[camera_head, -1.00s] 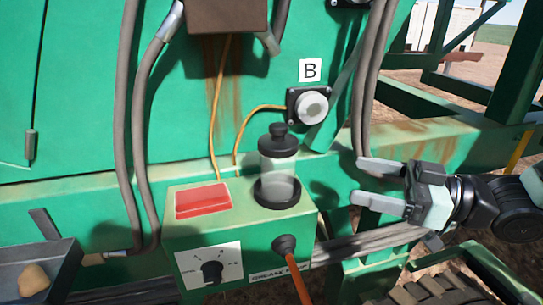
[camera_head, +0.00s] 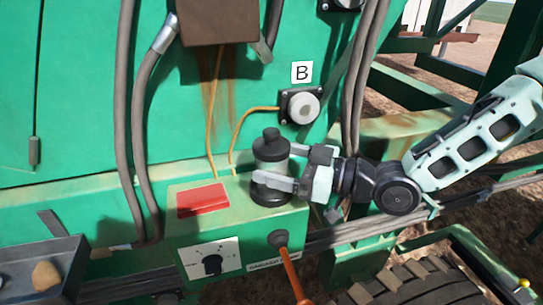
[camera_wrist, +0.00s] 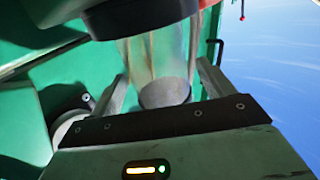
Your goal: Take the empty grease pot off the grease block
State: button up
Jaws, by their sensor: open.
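The grease pot (camera_head: 270,148) is a clear cylinder with a black knobbed cap and a black base. It stands upright on top of the green grease block (camera_head: 240,222). My gripper (camera_head: 279,169) is open, with its fingers on either side of the pot from the right. In the wrist view the clear pot (camera_wrist: 160,62) lies between the two fingers (camera_wrist: 165,85), with some room beside it. No firm grip on the pot shows. The near finger hides part of the pot's lower body in the head view.
A red pad (camera_head: 203,199) and a dial plate (camera_head: 211,259) are on the block. A round knob (camera_head: 299,108) marked B and a yellow cable (camera_head: 240,128) are behind. A tray (camera_head: 62,262) stands at left; hoses hang at right.

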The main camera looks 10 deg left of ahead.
jog(key=shift+w+a+f, duration=0.1)
jog(key=shift+a, duration=0.5)
jog(key=c, duration=1.2)
